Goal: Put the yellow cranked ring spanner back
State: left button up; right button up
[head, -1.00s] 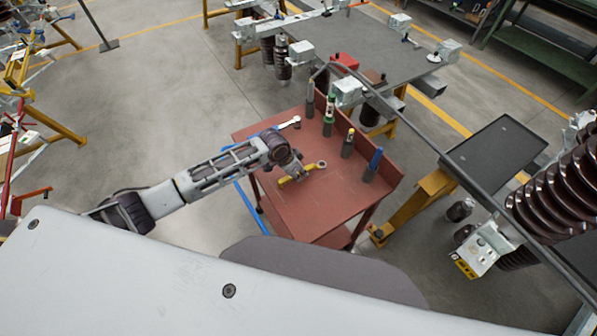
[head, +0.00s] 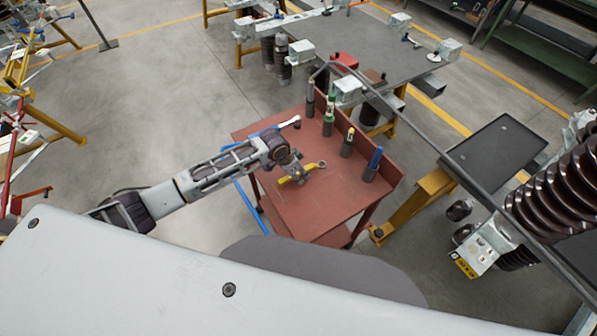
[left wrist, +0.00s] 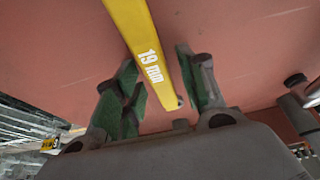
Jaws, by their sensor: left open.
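The yellow cranked ring spanner (head: 285,180) lies on the red-brown trolley top (head: 325,205), its ring end pointing right. My left gripper (head: 302,178) is over the middle of the spanner and hides part of it. In the left wrist view the spanner's yellow shank (left wrist: 138,35), marked 19 mm, runs between the two green-padded fingers of my left gripper (left wrist: 165,90). The fingers are apart, with a gap on each side of the shank. My right gripper is not in view.
Several dark holders with coloured tops, such as the blue-topped one (head: 373,165), stand along the trolley's right side. Another spanner with a bright end (head: 290,122) lies near the far left edge. The trolley's front right is clear. A grey table (head: 375,45) stands behind.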

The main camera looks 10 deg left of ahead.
pick_arm(q)
jog(key=shift+r, duration=0.15)
jog(key=v, duration=1.2)
jog(key=shift+d, duration=0.1)
jog(key=shift+w+d, duration=0.1)
dwell(0.4)
